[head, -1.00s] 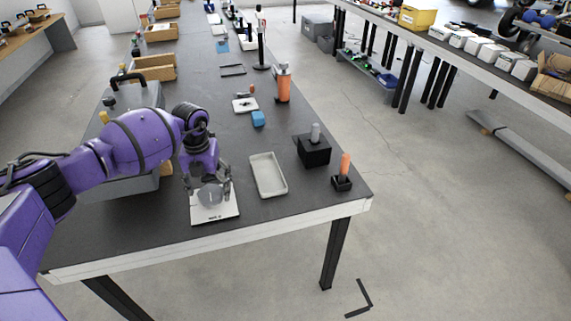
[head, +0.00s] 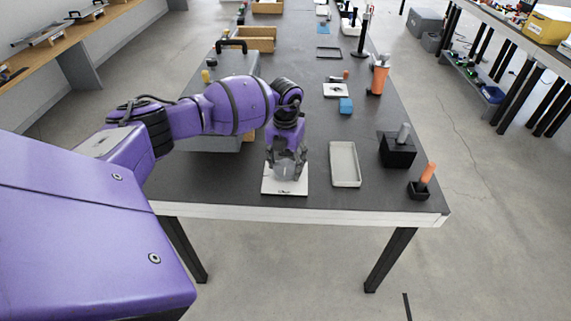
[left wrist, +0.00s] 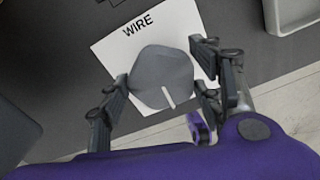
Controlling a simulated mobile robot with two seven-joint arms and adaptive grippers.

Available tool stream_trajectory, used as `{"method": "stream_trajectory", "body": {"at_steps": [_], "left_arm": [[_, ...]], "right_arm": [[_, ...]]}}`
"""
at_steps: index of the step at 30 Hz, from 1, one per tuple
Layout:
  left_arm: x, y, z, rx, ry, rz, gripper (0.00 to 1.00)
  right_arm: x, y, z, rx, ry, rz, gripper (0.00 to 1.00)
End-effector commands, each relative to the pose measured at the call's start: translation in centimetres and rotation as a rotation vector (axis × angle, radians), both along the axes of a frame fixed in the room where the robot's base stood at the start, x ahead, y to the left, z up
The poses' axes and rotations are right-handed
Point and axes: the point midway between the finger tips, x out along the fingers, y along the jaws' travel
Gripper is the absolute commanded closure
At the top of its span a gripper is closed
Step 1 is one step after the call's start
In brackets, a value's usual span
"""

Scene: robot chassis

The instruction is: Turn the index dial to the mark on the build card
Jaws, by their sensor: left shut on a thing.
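The index dial (left wrist: 160,75) is a grey rounded knob with a white line on its rim, pointing toward the bottom of the left wrist view. It sits on a white plate (left wrist: 108,52) lettered "WIRE"; the line is on the side away from that word. The plate (head: 299,184) lies near the table's front edge in the head view. My left gripper (head: 286,163) is over the plate, shut on the dial with a finger on each side. Other marks on the plate are hidden or too small to read. I cannot pick out the build card with certainty. My right gripper is out of view.
Right of the plate are a shallow pale tray (head: 345,164), a black block with a grey peg (head: 398,150) and an orange-handled tool in a black holder (head: 420,188). Behind are a blue block (head: 346,105) and an orange cup (head: 379,80). A grey case stands behind my left arm.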

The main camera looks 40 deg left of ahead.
Motion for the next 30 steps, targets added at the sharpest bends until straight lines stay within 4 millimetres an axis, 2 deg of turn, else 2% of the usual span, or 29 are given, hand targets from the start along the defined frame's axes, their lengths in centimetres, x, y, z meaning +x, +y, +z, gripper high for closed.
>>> {"method": "stream_trajectory", "body": {"at_steps": [8,30], "left_arm": [[0.1,0.2,-0.1,0.005,-0.001,-0.168,0.67],[0.2,-0.2,-0.1,0.005,0.000,-0.867,0.67]], "right_arm": [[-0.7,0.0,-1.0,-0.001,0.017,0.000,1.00],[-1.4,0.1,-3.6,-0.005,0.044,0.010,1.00]]}}
